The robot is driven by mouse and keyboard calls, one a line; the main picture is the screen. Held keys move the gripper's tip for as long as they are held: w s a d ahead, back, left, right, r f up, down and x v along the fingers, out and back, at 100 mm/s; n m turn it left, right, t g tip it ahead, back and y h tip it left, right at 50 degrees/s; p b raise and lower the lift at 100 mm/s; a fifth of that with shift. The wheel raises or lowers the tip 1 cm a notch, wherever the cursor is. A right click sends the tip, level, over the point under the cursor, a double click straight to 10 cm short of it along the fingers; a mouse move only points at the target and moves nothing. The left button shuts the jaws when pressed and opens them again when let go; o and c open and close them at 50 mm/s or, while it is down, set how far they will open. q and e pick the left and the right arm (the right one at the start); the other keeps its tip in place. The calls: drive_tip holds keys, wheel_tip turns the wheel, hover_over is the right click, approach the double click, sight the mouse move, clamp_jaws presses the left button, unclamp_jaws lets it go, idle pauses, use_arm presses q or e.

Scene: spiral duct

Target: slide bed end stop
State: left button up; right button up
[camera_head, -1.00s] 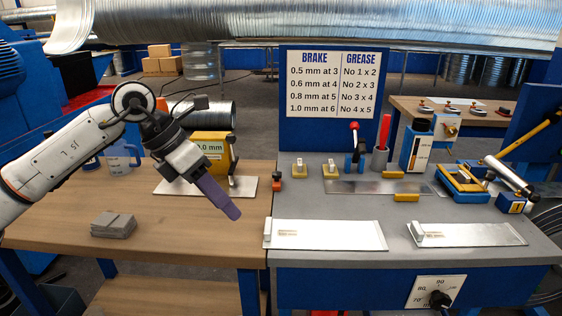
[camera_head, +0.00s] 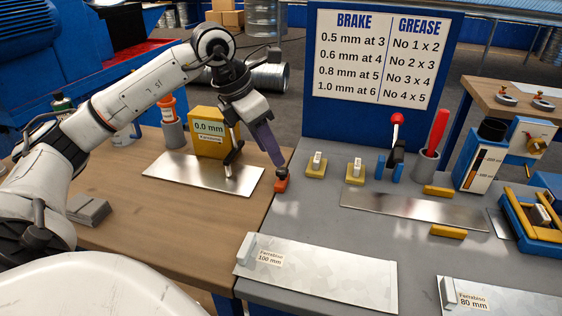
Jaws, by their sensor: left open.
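A small orange block with a black knob (camera_head: 281,183) sits at the left edge of the grey bench top. My left gripper (camera_head: 279,163) points down at it, with its purple-grey fingers right at the black knob. The fingers overlap in this view, and I cannot tell whether they touch the knob. Nothing shows held in them. My right gripper is out of view. A pale upright block (camera_head: 246,249) stands at the left end of the plate labelled 100 mm (camera_head: 330,275). A similar block (camera_head: 448,294) stands on the 80 mm plate (camera_head: 510,303).
A yellow gauge (camera_head: 209,130) reading 0.0 mm stands behind a shiny sheet (camera_head: 200,176) on the wooden table. Two yellow blocks (camera_head: 316,169) (camera_head: 355,175), a red-knobbed lever (camera_head: 397,140) and a cup with a red tool (camera_head: 426,163) stand at the back. Grey pads (camera_head: 88,210) lie at left.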

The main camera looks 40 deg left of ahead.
sight(284, 171)
use_arm(q)
drive_tip(key=x, duration=0.4)
drive_tip(key=shift+w+f, duration=0.1)
drive_tip(key=shift+f, duration=0.1)
drive_tip(key=shift+w+d+f, duration=0.1)
drive_tip(key=shift+w+f, duration=0.15)
drive_tip(key=shift+f, duration=0.35)
clamp_jaws()
drive_tip(key=shift+w+d+p, duration=0.15)
drive_tip(key=shift+d+p, duration=0.05)
drive_tip(key=shift+p, duration=0.1)
drive_tip(key=w+d+p, duration=0.1)
drive_tip(key=d+p, duration=0.1)
drive_tip(key=d, duration=0.1)
drive_tip(key=shift+w+d, duration=0.1)
drive_tip(key=shift+w, duration=0.3)
drive_tip(key=shift+d, duration=0.1)
unclamp_jaws()
drive_tip(key=shift+w, duration=0.1)
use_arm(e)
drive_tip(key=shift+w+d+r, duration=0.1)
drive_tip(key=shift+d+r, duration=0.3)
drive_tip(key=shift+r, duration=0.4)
